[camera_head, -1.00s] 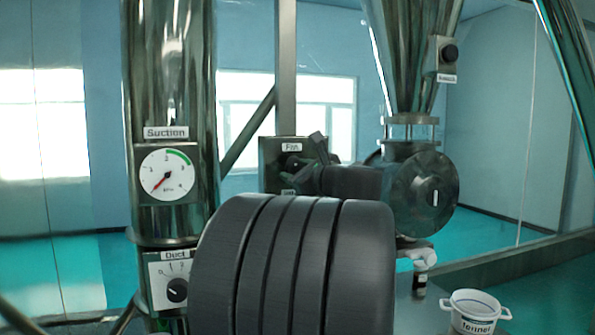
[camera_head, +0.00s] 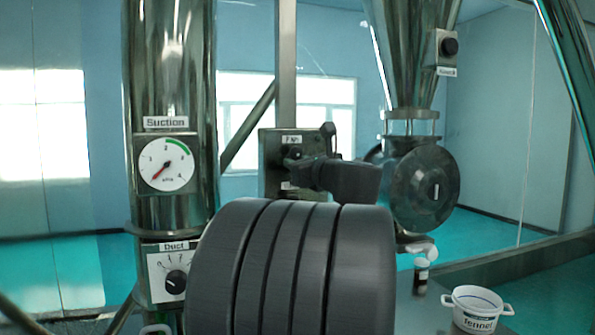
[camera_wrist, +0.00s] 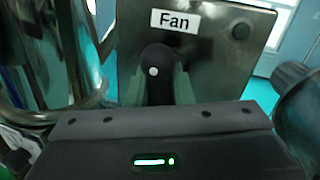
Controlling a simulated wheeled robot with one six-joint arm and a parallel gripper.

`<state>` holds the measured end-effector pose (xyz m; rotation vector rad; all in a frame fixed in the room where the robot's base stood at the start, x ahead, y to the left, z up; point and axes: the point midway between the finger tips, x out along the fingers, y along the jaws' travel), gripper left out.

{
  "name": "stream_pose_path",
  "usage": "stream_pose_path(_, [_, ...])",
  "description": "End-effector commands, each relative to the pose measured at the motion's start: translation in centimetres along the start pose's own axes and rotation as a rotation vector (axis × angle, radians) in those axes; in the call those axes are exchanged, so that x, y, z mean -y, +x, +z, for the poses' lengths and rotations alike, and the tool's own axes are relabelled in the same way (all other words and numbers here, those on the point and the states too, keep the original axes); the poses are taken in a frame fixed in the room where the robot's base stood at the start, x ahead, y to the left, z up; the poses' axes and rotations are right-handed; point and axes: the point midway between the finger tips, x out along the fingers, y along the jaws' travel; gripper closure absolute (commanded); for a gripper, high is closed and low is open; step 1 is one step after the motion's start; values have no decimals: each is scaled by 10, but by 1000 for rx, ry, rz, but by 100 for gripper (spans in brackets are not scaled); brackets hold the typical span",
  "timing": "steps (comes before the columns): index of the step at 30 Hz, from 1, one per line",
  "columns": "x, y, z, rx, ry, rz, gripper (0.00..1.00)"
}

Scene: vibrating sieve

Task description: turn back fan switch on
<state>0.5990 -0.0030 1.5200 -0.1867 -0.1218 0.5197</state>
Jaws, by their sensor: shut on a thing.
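The fan switch box (camera_head: 268,150) is a dark metal panel on a post, marked with a white "Fan" label. In the wrist view the box (camera_wrist: 215,60) fills the upper middle, with the label above a black rotary knob (camera_wrist: 153,68) that bears a pale dot. My gripper (camera_wrist: 158,85) has its greenish fingers on both sides of the knob and is shut on it. In the head view my gripper (camera_head: 303,172) reaches the front of the box. It hides much of the knob there, so the knob's exact setting is hard to read.
Left of the box stands a shiny metal pipe with a suction gauge (camera_head: 166,164) and a duct dial (camera_head: 170,275). To the right are a steel hopper (camera_head: 412,50) and a round valve housing (camera_head: 425,188). A white "fennel" bucket (camera_head: 476,308) stands lower right.

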Motion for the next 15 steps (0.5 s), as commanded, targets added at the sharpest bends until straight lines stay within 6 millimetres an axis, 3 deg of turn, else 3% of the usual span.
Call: stream_pose_path(15, [-1, 0, -2, 93, 463, -51, 100])
